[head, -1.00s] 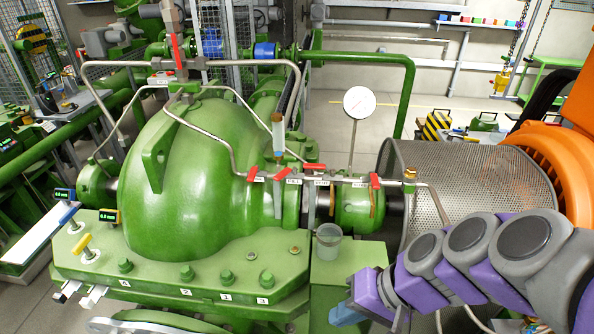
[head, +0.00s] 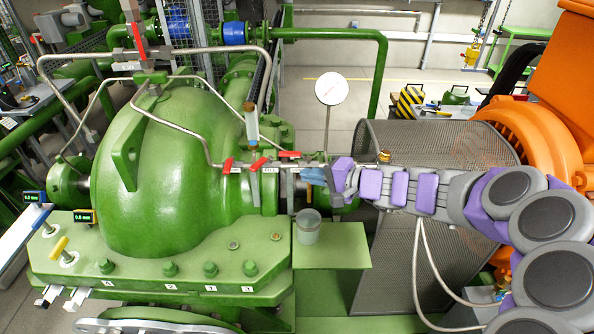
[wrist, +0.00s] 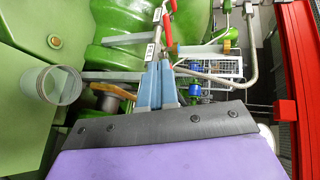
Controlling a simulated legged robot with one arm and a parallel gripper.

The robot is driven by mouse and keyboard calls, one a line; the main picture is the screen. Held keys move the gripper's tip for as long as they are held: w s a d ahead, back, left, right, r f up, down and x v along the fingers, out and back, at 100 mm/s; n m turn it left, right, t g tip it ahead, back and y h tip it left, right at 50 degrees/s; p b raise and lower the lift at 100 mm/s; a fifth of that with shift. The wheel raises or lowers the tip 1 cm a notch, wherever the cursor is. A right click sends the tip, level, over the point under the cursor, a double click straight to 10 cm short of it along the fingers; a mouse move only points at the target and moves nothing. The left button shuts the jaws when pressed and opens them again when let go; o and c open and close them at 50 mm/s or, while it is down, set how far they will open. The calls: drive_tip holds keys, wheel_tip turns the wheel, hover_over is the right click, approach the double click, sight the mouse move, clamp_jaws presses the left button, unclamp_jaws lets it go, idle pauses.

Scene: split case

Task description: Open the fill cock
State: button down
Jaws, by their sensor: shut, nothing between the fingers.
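A thin steel pipe crosses in front of the green pump casing and carries several small cocks with red levers and white tags. One tag, which seems to read FILL (head: 268,171), is beside a tilted red lever (head: 258,163). Another red lever (head: 290,154) lies flat along the pipe to its right. My gripper (head: 304,176) is shut and empty at the pipe's right part, right of these levers. My arm hides the rightmost lever in the head view.
A clear cup (head: 308,226) stands on a green ledge below the pipe. A round white gauge (head: 331,88) rises on a stem behind my gripper. A perforated guard (head: 400,270) lies below and behind my arm. An upright tube (head: 251,122) stands above the tagged cocks.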

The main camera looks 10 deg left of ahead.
sight(262, 163)
drive_tip(key=r+x, duration=0.1)
drive_tip(key=x, duration=1.1)
drive_tip(key=shift+a, duration=0.35)
drive_tip(key=shift+w+a+f+b, duration=0.1)
drive_tip(key=shift+w+b, duration=0.1)
drive_tip(key=shift+b, duration=0.15)
